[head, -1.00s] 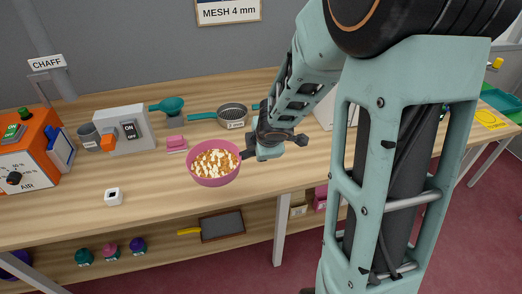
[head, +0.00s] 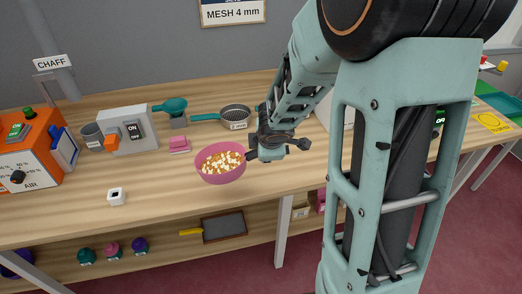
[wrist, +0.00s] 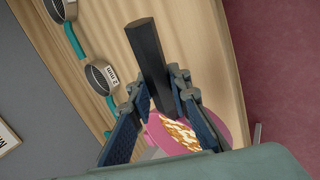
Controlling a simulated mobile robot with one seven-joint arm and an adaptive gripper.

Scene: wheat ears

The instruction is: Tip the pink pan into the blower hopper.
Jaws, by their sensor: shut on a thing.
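The pink pan (head: 222,177) is in the middle of the head view, filled with pale and brown bits. It looks about level, over the front part of the bench; I cannot tell whether it touches the top. My gripper (head: 254,154) is at its right side, shut on its dark handle. In the wrist view the handle (wrist: 150,58) lies between the fingers of my gripper (wrist: 158,88), with the pan (wrist: 221,133) partly hidden behind them. The orange blower (head: 37,150), marked AIR, stands at the far left, cut by the picture edge. I cannot make out its hopper clearly.
A small white device (head: 116,197) lies front left. The bench between it and the pan is clear.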

